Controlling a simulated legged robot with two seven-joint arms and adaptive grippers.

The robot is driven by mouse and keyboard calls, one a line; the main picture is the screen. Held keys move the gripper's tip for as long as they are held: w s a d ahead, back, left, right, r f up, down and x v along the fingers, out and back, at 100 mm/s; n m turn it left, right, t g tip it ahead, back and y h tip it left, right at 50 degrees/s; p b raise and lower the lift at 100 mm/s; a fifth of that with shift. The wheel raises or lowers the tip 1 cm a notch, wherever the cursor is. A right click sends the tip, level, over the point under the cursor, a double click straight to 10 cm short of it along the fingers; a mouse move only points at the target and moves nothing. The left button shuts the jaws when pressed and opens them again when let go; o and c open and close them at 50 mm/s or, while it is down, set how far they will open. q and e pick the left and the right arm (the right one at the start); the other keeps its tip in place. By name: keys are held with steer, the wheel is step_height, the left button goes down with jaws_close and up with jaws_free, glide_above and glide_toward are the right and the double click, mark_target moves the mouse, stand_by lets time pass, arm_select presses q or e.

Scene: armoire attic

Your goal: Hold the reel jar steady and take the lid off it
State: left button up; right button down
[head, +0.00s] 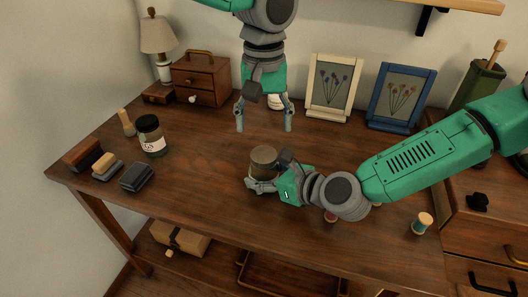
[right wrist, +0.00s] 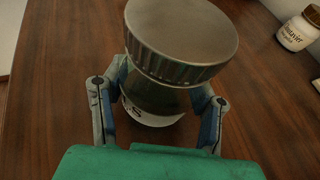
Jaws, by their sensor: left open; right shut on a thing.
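The reel jar, a glass jar with a pale label (right wrist: 150,112), stands on the table with its wide grey-brown lid (head: 264,155) on top. In the right wrist view the ribbed lid (right wrist: 182,35) fills the upper middle. My right gripper (head: 262,186) is shut around the jar's body below the lid, and its fingers (right wrist: 158,108) sit on either side of the glass. Most of the label is hidden. My left gripper (head: 264,118) is open and empty, pointing down, behind the jar and apart from the lid.
A dark-lidded jar (head: 151,136), a brush (head: 127,122) and several small blocks (head: 137,177) lie at left. A white jar (right wrist: 298,30) stands behind my left gripper. A drawer box (head: 200,80), lamp (head: 158,40) and two picture frames (head: 333,88) line the back. A spool (head: 422,223) stands at right.

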mark_target(264, 154)
arm_select(q)
steer(key=m, duration=0.9)
steer(key=shift+m, duration=0.3)
steer(key=m, duration=0.8)
steer(key=shift+m, duration=0.3)
steer(key=m, duration=0.8)
steer(key=shift+m, duration=0.3)
steer(key=m, duration=0.8)
steer(key=shift+f, duration=4)
